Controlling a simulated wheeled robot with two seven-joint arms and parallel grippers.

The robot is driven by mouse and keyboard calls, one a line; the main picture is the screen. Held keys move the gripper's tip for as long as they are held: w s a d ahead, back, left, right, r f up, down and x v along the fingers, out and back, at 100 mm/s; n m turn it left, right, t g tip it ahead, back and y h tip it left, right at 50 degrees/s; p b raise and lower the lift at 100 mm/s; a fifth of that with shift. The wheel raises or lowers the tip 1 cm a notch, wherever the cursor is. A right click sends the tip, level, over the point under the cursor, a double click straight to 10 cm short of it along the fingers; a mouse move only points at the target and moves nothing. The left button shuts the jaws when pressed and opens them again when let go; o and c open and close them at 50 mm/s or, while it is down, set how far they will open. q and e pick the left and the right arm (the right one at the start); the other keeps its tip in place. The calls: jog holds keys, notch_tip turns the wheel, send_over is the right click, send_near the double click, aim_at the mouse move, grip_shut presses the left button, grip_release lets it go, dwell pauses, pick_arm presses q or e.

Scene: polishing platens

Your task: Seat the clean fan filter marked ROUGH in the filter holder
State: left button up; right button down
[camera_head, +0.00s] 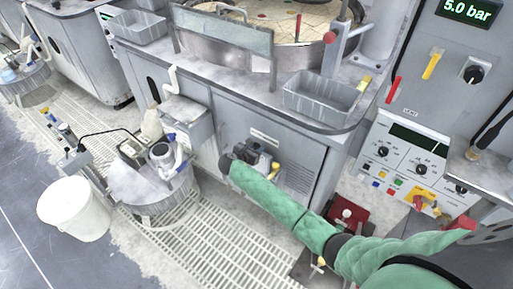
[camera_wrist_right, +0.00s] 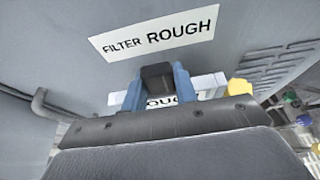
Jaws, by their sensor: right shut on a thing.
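In the right wrist view a white sign reading FILTER ROUGH (camera_wrist_right: 152,38) is on the grey cabinet front. Just below it is the filter (camera_wrist_right: 207,83), a pale piece with a partly hidden label whose visible letters fit ROUGH. My right gripper (camera_wrist_right: 157,78) is shut on the filter, with blue fingers either side of a black part. It also shows in the head view (camera_head: 258,156), low in front of the cabinet. The filter holder is hidden or cannot be told apart; I cannot tell whether the filter touches it. My left gripper is not in view.
A yellow knob (camera_wrist_right: 239,87) sits right beside the filter. Vent slots (camera_head: 297,178) are in the cabinet to the right. A round cart (camera_head: 150,190) with containers and a white bucket (camera_head: 75,208) stand to the left. Floor grating (camera_head: 220,245) lies in front.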

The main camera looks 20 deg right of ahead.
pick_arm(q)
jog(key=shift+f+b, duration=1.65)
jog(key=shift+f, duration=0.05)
pick_arm(e)
jog(key=shift+f, duration=4)
jog(key=c, duration=1)
grip_release()
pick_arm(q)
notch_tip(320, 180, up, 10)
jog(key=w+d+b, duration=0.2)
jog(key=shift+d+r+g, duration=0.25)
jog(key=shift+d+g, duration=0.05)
pick_arm(e)
jog(key=shift+v, duration=3.95)
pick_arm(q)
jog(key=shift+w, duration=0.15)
pick_arm(e)
jog(key=shift+f, duration=0.1)
